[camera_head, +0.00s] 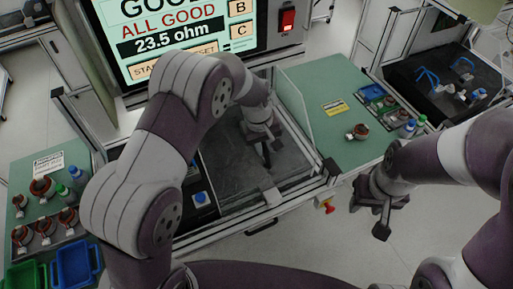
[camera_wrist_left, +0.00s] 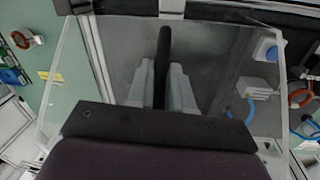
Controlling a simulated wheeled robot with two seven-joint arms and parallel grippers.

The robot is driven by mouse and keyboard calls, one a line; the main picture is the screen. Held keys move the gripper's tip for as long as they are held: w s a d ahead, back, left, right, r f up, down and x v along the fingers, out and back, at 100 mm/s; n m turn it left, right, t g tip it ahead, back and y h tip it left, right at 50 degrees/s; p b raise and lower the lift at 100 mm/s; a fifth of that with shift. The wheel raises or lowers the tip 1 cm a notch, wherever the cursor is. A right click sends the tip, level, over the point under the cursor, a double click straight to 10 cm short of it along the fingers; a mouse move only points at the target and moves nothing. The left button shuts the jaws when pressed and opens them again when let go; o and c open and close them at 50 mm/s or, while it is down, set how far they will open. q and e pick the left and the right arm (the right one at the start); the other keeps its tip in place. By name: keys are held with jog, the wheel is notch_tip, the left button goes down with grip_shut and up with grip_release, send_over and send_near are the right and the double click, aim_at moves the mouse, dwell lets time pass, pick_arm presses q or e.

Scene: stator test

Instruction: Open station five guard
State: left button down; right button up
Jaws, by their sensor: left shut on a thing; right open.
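The station guard is a clear panel; it shows in the left wrist view (camera_wrist_left: 82,72), and its clear side shows in the head view (camera_head: 294,104). A dark bar-shaped handle (camera_wrist_left: 164,48) stands out in the left wrist view. My left gripper (camera_wrist_left: 163,88) is shut on this handle, with one pale finger on each side. In the head view my left gripper (camera_head: 266,150) is over the dark station bed (camera_head: 240,185), partly hidden by my arm. My right gripper (camera_head: 380,213) is open and empty, in front of the right bench.
A screen (camera_head: 165,35) stands behind the station. A green bench (camera_head: 325,90) on the right carries a copper-wound part (camera_head: 358,131) and bottles. The left bench has several wound parts (camera_head: 42,187) and a blue bin (camera_head: 75,262).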

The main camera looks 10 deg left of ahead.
pick_arm(q)
jog(key=shift+w+d+r, duration=0.1)
jog(key=shift+w+d, duration=0.45)
jog(key=shift+d, duration=0.15)
jog(key=shift+w+d, duration=0.15)
jog(key=c, duration=1.1)
grip_release()
